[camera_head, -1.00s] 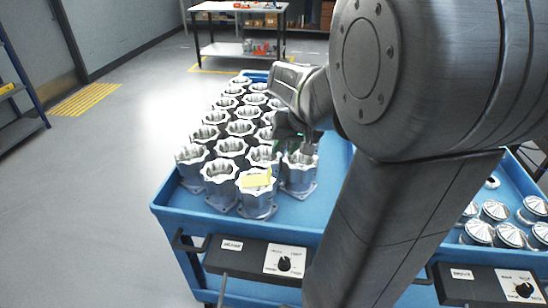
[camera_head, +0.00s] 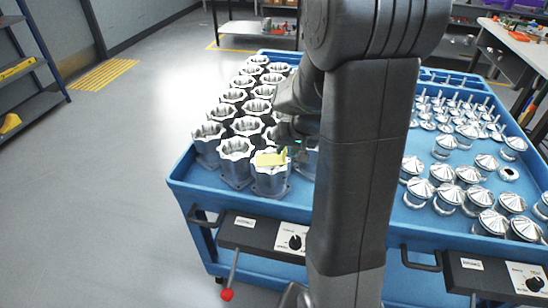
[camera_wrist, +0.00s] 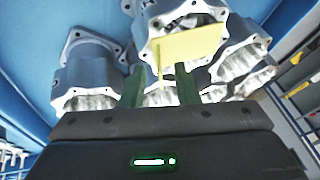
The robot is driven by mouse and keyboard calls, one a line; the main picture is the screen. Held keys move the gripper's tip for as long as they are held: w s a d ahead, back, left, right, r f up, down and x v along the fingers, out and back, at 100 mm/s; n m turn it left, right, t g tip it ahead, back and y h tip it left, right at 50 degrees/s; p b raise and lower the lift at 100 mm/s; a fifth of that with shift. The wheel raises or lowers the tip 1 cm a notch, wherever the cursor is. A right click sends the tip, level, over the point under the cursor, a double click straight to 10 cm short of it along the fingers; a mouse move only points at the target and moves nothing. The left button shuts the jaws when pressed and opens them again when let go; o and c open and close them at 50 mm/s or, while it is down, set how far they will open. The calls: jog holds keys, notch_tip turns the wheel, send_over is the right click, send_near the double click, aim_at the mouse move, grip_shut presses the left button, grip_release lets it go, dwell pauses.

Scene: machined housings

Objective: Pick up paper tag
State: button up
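The yellow paper tag (camera_head: 270,158) lies on the top rim of a silver machined housing (camera_head: 270,180) at the near edge of the cart's left group. In the wrist view the tag (camera_wrist: 190,45) spans the housing's mouth, and a narrow yellow strip hangs from its left part. My gripper (camera_wrist: 160,78) has its two green fingers apart, with that strip showing between them. I cannot tell whether either finger touches it. In the head view my gripper (camera_head: 292,143) is just right of the tag, partly hidden by my arm.
The blue cart (camera_head: 185,178) carries rows of tightly packed housings around the tagged one. Several silver domed parts (camera_head: 448,190) stand on its right side. My arm hides the cart's middle. The floor (camera_head: 120,200) to the left is clear.

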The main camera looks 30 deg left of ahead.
jog(key=shift+w+a+f, duration=0.1)
jog(key=shift+a+f, duration=0.15)
jog(key=shift+f, duration=0.25)
grip_shut()
jog(key=shift+r, duration=0.15)
